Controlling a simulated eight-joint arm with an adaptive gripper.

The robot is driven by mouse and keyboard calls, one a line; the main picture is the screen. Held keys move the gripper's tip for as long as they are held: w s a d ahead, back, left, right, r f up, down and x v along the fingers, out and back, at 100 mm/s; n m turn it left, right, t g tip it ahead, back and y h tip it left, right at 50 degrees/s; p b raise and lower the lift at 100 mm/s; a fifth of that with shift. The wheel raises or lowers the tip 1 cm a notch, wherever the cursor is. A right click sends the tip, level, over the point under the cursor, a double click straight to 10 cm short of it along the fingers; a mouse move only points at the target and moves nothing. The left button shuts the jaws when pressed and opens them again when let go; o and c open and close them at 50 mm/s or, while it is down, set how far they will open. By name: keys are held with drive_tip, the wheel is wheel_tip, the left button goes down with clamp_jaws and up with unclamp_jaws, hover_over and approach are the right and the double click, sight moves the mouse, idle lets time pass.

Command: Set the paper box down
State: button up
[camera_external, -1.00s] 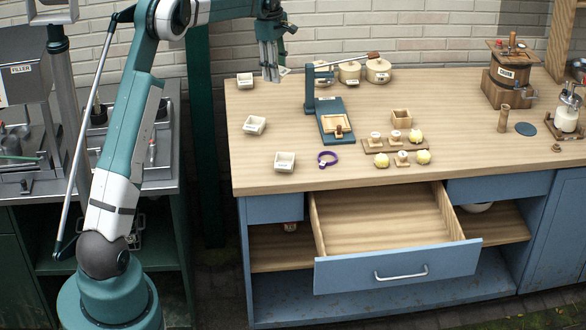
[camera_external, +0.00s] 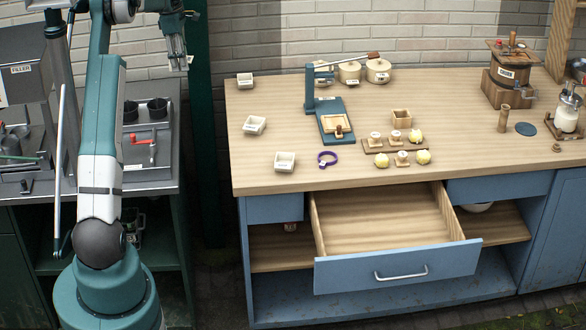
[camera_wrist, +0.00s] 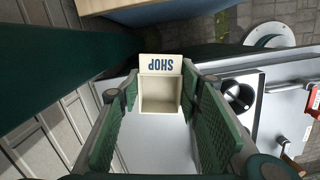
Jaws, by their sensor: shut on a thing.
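My gripper (camera_external: 180,64) hangs fingers down at the upper left in the outside view, left of the wooden-topped bench and over the back of the dark metal counter. In the wrist view its two green-padded fingers (camera_wrist: 160,92) are shut on a small open cream paper box (camera_wrist: 161,95). The box has a raised panel with the word SHOP, upside down in this view, and its inside looks empty. In the outside view only a small pale piece of the box (camera_external: 190,60) shows beside the fingers. The box is held in the air.
The metal counter (camera_external: 152,179) carries dark cups (camera_external: 157,108) and a red-handled item (camera_external: 146,141). A dark green post (camera_external: 200,130) stands between counter and bench. Several white trays (camera_external: 255,125) sit on the bench (camera_external: 240,178). Its drawer (camera_external: 398,270) is open.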

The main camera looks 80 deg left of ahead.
drive_tip(key=s+a+n+p, duration=0.1)
drive_tip(key=s+a+n, duration=0.1)
drive_tip(key=s, duration=1.2)
wheel_tip(320, 180, down, 5)
drive_tip(key=shift+s+d+r, duration=0.1)
drive_tip(key=shift+d, duration=0.05)
drive_tip(key=shift+f, duration=3.2)
drive_tip(key=shift+f, duration=1.85)
drive_tip(key=shift+f, duration=0.2)
drive_tip(key=o, duration=0.7)
